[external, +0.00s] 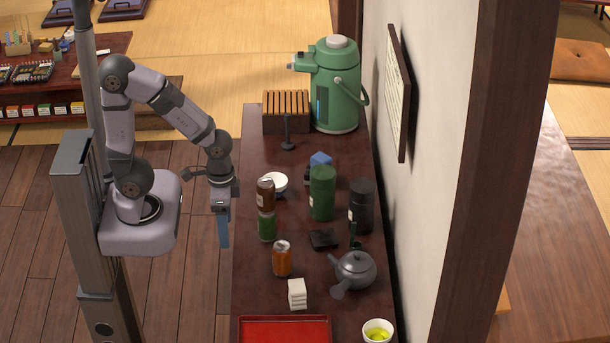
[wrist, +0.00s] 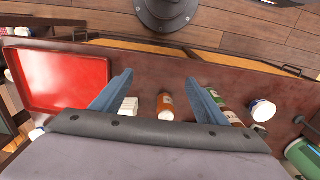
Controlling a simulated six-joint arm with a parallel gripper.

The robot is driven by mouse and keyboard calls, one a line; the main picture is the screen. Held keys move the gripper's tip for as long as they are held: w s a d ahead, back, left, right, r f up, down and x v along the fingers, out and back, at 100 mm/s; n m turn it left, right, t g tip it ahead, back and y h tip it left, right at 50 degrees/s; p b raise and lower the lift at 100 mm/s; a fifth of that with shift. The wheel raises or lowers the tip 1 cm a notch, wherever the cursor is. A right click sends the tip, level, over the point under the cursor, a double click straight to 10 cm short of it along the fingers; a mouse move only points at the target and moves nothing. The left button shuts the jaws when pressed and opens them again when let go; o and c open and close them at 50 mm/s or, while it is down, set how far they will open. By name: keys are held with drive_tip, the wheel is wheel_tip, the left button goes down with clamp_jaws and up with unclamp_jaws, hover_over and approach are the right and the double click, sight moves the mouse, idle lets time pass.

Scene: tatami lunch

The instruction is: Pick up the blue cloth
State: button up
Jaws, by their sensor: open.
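A small blue object (external: 320,159) stands out on the dark counter, behind the tall green canister, which hides part of it. It may be the blue cloth, but it is too small to tell. I cannot make out a cloth in the wrist view. My gripper (external: 223,242) points down at the counter's left edge, to the left of the blue object and apart from it. In the wrist view my gripper (wrist: 158,78) shows two blue fingers spread wide, open and with nothing held between them.
The dark counter (external: 262,160) holds a green canister (external: 322,195), a black canister (external: 361,205), stacked cans (external: 266,195), an orange can (external: 282,259), a grey teapot (external: 355,272), white stacked pieces (external: 297,292), a red tray (external: 284,320) and a green dispenser (external: 336,90). A wall bounds the right side.

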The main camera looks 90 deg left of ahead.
wheel_tip(320, 180, up, 5)
drive_tip(key=w+a+f+n+t+h+b, duration=0.15)
drive_tip(key=w+f+n+h+b, duration=0.4)
drive_tip(key=w+n+b, duration=0.55)
drive_tip(key=w+a+r+n+t+h+b, duration=0.2)
drive_tip(key=w+a+n+t, duration=0.6)
drive_tip(key=a+n, duration=0.4)
drive_tip(key=s+a+r+n+t+y+b, duration=0.15)
drive_tip(key=a+n+t+y, duration=0.35)
drive_tip(key=a, duration=0.9)
drive_tip(key=s+a+r+n+t+y+b, duration=0.1)
drive_tip(key=s+a+n+t+y+b, duration=0.15)
drive_tip(key=a+n, duration=0.8)
drive_tip(key=m+t, duration=0.1)
drive_tip(key=m, duration=0.2)
approach(319, 158)
drive_tip(key=shift+n, duration=0.25)
drive_tip(key=shift+w+a+f+p, duration=0.1)
drive_tip(key=shift+w+f+p, duration=0.05)
drive_tip(key=shift+w, duration=1.15)
drive_tip(key=shift+w+a+f+p, duration=0.1)
drive_tip(key=shift+w+f+p, duration=0.05)
drive_tip(key=shift+w, duration=1.2)
drive_tip(key=shift+w+f+p, duration=0.15)
drive_tip(key=shift+w, duration=1.15)
